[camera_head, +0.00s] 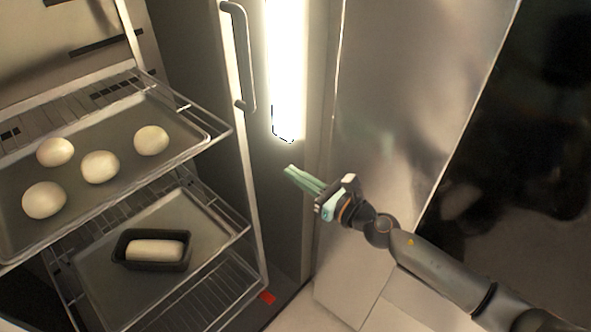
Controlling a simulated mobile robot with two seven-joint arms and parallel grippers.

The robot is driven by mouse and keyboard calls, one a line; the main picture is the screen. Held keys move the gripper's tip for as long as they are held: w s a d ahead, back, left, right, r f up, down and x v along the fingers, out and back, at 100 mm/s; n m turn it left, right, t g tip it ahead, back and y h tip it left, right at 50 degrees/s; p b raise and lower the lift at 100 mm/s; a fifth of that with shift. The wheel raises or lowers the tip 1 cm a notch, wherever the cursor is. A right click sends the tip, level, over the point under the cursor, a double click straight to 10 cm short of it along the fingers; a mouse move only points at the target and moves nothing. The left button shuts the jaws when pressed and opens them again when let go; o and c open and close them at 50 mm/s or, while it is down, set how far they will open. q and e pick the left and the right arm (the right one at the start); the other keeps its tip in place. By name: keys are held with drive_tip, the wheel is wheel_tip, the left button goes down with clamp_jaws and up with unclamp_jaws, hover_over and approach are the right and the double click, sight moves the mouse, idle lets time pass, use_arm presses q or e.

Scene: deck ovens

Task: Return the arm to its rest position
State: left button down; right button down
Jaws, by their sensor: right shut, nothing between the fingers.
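My right gripper (303,180) is in the middle of the head view, with pale green fingers pointing up and to the left. The fingers are together and nothing is held between them. My right arm reaches in from the lower right corner. The gripper is in front of the grey panel below the bright light strip (286,70), to the right of the rack. I cannot tell its distance from the panel. My left gripper is not in view.
On the left, an upper tray (115,125) holds several round dough balls. A lower tray (95,262) bears a dark loaf tin (178,264) with dough. A vertical handle (240,60) stands beside the light strip. A metal panel (415,90) is behind my right arm.

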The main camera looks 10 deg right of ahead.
drive_tip(key=shift+s+d, duration=0.1)
drive_tip(key=shift+s, duration=0.05)
drive_tip(key=s+d+f+n+g+h+p, duration=0.1)
drive_tip(key=s+d+f+n+g+h, duration=0.1)
drive_tip(key=s+f+n, duration=0.8)
drive_tip(key=s+d+f+n+g+h+p, duration=0.2)
drive_tip(key=s+f+n+h, duration=0.3)
drive_tip(key=s+f+n, duration=0.6)
drive_tip(key=s+n+g, duration=0.1)
drive_tip(key=s+n, duration=0.3)
drive_tip(key=n, duration=0.6)
drive_tip(key=shift+s+f+g+h, duration=0.15)
drive_tip(key=shift+s+g+h, duration=0.05)
drive_tip(key=shift+g+h, duration=0.1)
